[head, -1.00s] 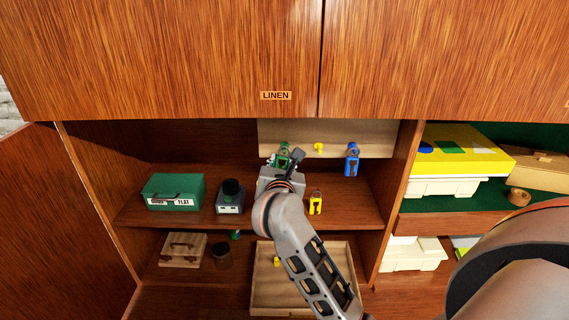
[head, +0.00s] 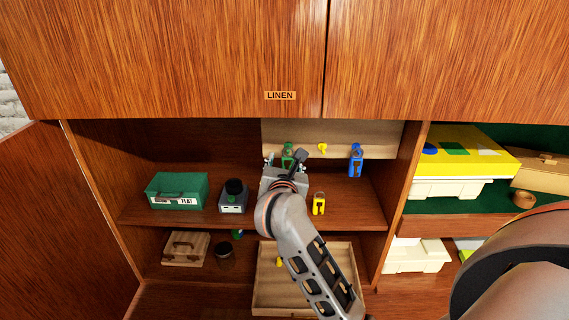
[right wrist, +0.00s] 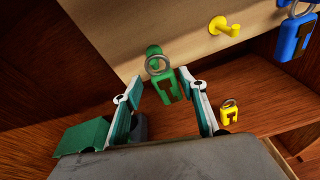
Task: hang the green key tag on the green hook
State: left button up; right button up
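The green key tag (right wrist: 167,88) hangs upright below the green hook (right wrist: 153,50) on the pale back board. Its metal ring appears looped around the hook in the right wrist view; the tag also shows in the head view (head: 287,161). My right gripper (right wrist: 167,82) is open, one finger on each side of the tag, with visible gaps between fingers and tag. In the head view the gripper (head: 284,160) is in front of the board and partly hides the tag. My left gripper is not in view.
A yellow hook (head: 322,148) is bare; a blue key tag (head: 356,164) hangs right of it. A yellow key tag (head: 318,204) stands on the shelf. A green box (head: 177,190) and a dark device (head: 234,198) stand left. A wooden tray (head: 262,290) is below.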

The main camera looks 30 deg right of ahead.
jog(key=shift+s, duration=0.1)
jog(key=s+a+r+n+t+h, duration=0.2)
jog(key=s+r+n+t, duration=0.1)
jog(key=s+n, duration=0.3)
jog(key=s+a+r+n+t+h, duration=0.2)
jog(key=s+r+n+h, duration=0.1)
jog(key=s+n, duration=0.3)
jog(key=a+f+n+t+y, duration=0.4)
jog(key=a+n+y, duration=0.25)
jog(key=n, duration=0.55)
jog(key=s+a+f+n+g+y, duration=0.2)
jog(key=a+f+n+y, duration=0.15)
jog(key=f+n, duration=0.45)
jog(key=s+a+f+n+g+y, duration=0.25)
jog(key=f+n+y, duration=0.2)
jog(key=f, duration=0.45)
jog(key=s+a+f+n+g+y, duration=0.2)
jog(key=f+n+y, duration=0.1)
jog(key=f+n, duration=0.55)
jog(key=s+d+f+n+g, duration=0.2)
jog(key=s+f, duration=0.1)
jog(key=f, duration=0.3)
jog(key=s+d+f+n+g+h, duration=0.1)
jog(key=s+d+f+n+g, duration=0.1)
jog(key=f, duration=0.5)
jog(key=shift+s+g, duration=0.45)
jog(key=shift+s, duration=0.8)
